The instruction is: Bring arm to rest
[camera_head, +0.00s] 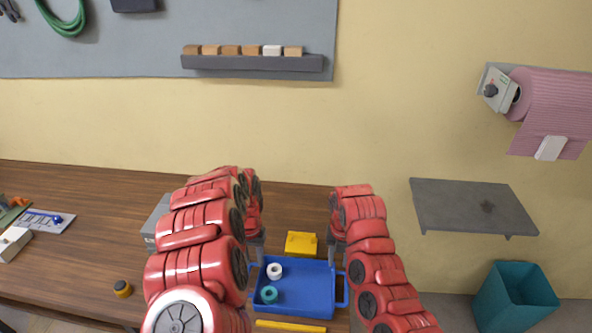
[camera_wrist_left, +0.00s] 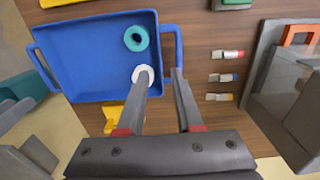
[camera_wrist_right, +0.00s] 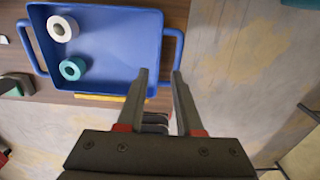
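My left gripper (camera_wrist_left: 165,80) is open and empty. In the left wrist view its fingers reach over the handle side of a blue tray (camera_wrist_left: 85,70). My right gripper (camera_wrist_right: 160,75) is open and empty, its fingertips close to the tray's handle side in the right wrist view. In the head view both arms hang down over the table, on either side of the blue tray (camera_head: 309,291). A white tape roll (camera_head: 274,271) and a teal tape roll (camera_head: 269,294) lie in the tray. Both also show in the right wrist view.
A yellow box (camera_head: 301,244) stands behind the tray and a yellow bar (camera_head: 291,326) lies in front of it. Several small coloured pieces (camera_wrist_left: 226,77) lie beside the tray. A grey shelf (camera_head: 474,207) and a teal bin (camera_head: 514,298) are at the right.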

